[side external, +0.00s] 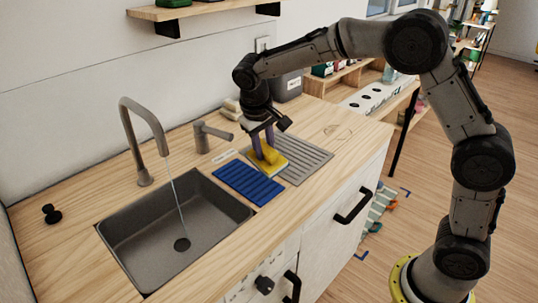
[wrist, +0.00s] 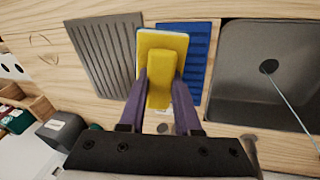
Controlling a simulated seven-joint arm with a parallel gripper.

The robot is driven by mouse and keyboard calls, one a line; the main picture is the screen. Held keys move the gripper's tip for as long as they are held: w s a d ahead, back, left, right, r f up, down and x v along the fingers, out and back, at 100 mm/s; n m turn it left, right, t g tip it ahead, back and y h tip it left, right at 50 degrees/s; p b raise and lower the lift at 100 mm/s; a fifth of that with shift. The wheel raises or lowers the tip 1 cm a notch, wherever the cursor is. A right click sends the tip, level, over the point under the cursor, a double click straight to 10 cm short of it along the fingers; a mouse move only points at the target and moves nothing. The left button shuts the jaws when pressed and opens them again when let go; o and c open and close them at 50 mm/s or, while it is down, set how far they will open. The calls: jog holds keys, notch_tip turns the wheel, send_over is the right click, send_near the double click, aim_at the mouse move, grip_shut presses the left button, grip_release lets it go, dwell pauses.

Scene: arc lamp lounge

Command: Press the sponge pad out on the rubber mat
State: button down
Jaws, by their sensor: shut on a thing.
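The yellow sponge pad (side external: 270,161) has a raised yellow grip on top. My gripper (side external: 264,148) is shut on that grip, with its purple fingers on either side. In the wrist view, the pad (wrist: 176,41) shows a pale edge below its yellow top, and my fingers (wrist: 160,93) flank the grip. The blue ribbed mat (side external: 246,184), which looks like the rubber mat, lies beside the sink. In the wrist view the pad partly covers the blue mat (wrist: 200,62). I cannot tell whether the pad touches the surface below.
A grey grooved drainboard (side external: 312,160) lies beside the blue mat, on the side away from the sink. The sink (side external: 150,232) has water running from its tall tap (side external: 147,130). A short grey spout (side external: 203,136) stands behind the mat. A black knob (side external: 51,214) sits at far left.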

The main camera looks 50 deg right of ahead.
jog(key=w+m, duration=0.1)
jog(key=w+a+m, duration=0.1)
jog(key=w+a+m+y, duration=0.1)
jog(key=shift+w+r+g, duration=0.2)
jog(key=shift+r+g, duration=0.15)
jog(key=shift+g, duration=0.05)
jog(key=shift+w+d+f+m+y, duration=0.25)
jog(key=shift+w+f+y, duration=0.15)
jog(key=shift+f, duration=0.8)
jog(key=shift+w+d+f+m+y, duration=0.1)
jog(key=shift+w+f+m+y, duration=0.3)
jog(key=shift+f, duration=0.85)
jog(key=shift+w+d+f+m+y, duration=0.15)
jog(key=shift+w+f, duration=0.4)
jog(key=shift+f, duration=0.65)
jog(key=c, duration=1.2)
grip_release()
grip_shut()
